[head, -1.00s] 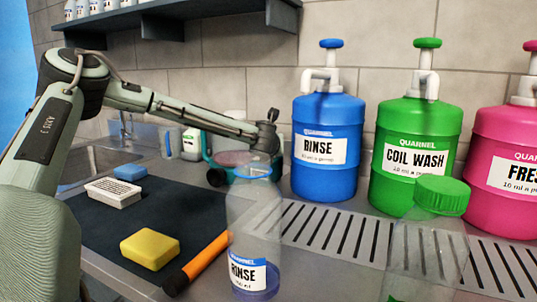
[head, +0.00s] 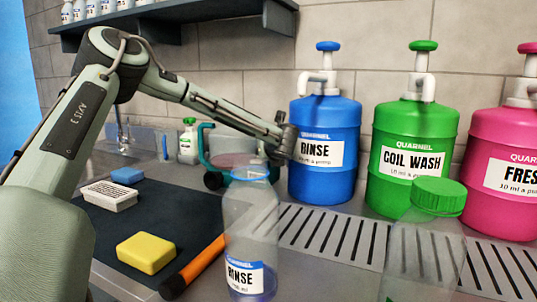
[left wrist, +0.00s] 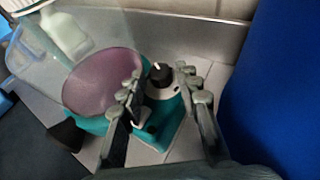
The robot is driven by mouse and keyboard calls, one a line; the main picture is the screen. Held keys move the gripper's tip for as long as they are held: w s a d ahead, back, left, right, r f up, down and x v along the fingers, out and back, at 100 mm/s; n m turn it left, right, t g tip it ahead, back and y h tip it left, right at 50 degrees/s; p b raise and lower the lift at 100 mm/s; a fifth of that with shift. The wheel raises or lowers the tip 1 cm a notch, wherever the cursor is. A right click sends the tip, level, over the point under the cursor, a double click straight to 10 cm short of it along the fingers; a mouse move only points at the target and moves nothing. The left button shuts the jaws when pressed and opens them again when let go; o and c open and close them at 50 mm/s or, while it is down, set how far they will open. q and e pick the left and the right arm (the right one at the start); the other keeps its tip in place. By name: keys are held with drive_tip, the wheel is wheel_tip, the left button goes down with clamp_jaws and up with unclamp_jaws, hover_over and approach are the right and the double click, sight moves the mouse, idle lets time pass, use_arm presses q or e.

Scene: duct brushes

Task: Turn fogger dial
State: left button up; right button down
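The fogger has a teal body, a clear tank with purple liquid, and a teal handle (head: 205,145); it stands near the back wall, left of the blue jug. In the left wrist view its teal base (left wrist: 175,128) carries a small black dial (left wrist: 160,74) with a white pointer mark. My left gripper (head: 288,140) is over the fogger's right end. In the left wrist view its two fingers (left wrist: 165,92) are apart, one on each side of the dial, with a gap showing; contact cannot be told. My right gripper is not in view.
A blue RINSE jug (head: 324,180) stands close right of my left gripper, then a green COIL WASH jug (head: 408,185) and a pink jug (head: 500,185). A clear RINSE bottle (head: 250,215) stands in front. A yellow sponge (head: 146,253) lies on the dark mat (head: 150,215).

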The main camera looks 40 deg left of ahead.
use_arm(q)
drive_tip(key=v, duration=1.2)
drive_tip(key=shift+f, duration=0.1)
